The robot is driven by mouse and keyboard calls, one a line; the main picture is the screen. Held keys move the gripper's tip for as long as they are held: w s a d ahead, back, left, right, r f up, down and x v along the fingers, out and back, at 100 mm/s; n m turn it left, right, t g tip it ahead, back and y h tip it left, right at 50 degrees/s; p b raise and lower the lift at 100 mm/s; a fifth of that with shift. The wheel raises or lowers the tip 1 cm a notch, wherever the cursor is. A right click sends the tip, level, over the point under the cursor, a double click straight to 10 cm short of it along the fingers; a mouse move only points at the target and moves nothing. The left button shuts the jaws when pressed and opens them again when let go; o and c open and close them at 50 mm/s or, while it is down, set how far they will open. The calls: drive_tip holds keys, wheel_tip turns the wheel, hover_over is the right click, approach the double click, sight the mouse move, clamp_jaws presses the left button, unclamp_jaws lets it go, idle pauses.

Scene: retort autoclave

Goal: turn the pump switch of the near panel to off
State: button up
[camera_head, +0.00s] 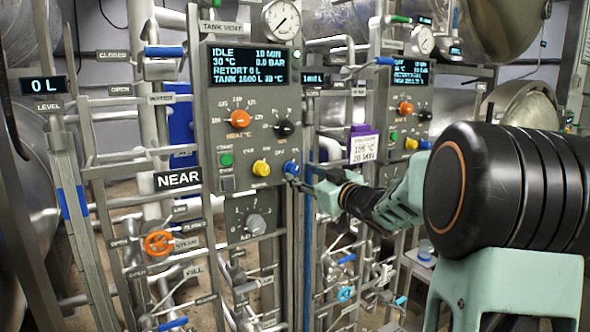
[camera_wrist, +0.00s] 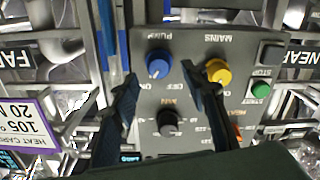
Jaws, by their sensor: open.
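The pump switch is a blue knob (camera_head: 291,167) at the lower right of the near panel (camera_head: 222,190). In the wrist view, which shows the panel upside down, the blue knob (camera_wrist: 157,68) is beside the word PUMP, and its white mark points toward the lower left. My gripper (camera_head: 298,183) is at the panel's right edge, close to the knob. In the wrist view the open gripper (camera_wrist: 160,74) has one finger on each side of the knob, with gaps visible. I cannot tell the fingers' exact depth relative to the knob.
The yellow mains knob (camera_wrist: 217,70) is close to one finger. A black knob (camera_wrist: 170,123) and green start button (camera_wrist: 260,90) are also on the panel. A purple-topped card (camera_head: 363,147) hangs to the right, with the far panel (camera_head: 408,120) beyond. Pipes surround both panels.

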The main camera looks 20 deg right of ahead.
sight(295, 170)
drive_tip(key=x, duration=0.5)
clamp_jaws()
idle(0.3)
